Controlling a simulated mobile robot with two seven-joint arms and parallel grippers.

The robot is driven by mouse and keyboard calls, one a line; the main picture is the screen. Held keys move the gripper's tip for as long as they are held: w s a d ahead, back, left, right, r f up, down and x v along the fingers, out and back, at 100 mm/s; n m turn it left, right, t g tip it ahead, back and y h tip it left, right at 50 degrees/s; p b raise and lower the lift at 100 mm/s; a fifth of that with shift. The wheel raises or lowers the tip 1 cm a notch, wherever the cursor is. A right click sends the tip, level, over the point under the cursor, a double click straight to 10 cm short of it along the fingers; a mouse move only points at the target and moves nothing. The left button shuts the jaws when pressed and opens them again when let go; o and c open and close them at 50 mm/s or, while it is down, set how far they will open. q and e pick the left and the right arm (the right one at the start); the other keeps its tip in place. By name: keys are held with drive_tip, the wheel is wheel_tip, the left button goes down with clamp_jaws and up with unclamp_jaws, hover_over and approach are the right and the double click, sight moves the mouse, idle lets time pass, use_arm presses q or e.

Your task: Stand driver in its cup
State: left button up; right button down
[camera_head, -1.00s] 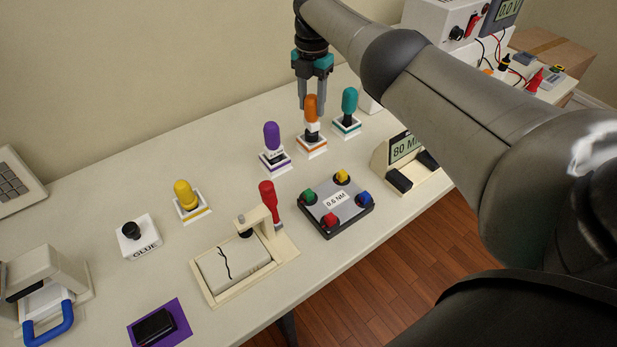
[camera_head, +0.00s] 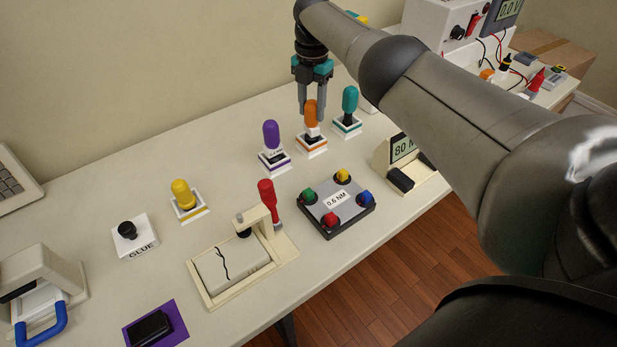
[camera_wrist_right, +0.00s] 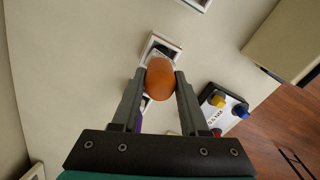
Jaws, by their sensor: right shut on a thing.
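The orange-handled driver (camera_head: 311,111) is upright at its white cup with an orange band (camera_head: 311,148). In the right wrist view the orange handle (camera_wrist_right: 160,80) sits between the two fingers, with part of the white cup (camera_wrist_right: 152,46) behind it. My right gripper (camera_head: 312,108) is shut on the top of this handle from above. The driver's lower end is hidden by the cup, so I cannot tell how deep it sits. My left gripper is not in view.
Purple (camera_head: 271,135), teal (camera_head: 349,99) and yellow (camera_head: 184,194) drivers stand in similar cups nearby.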

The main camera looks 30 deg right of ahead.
drive_tip(key=shift+f, duration=0.3)
drive_tip(key=shift+c, duration=1.7)
unclamp_jaws()
drive_tip(key=shift+r, duration=0.2)
wheel_tip(320, 180, up, 15)
drive_tip(key=p, duration=0.3)
drive_tip(key=shift+f, duration=0.1)
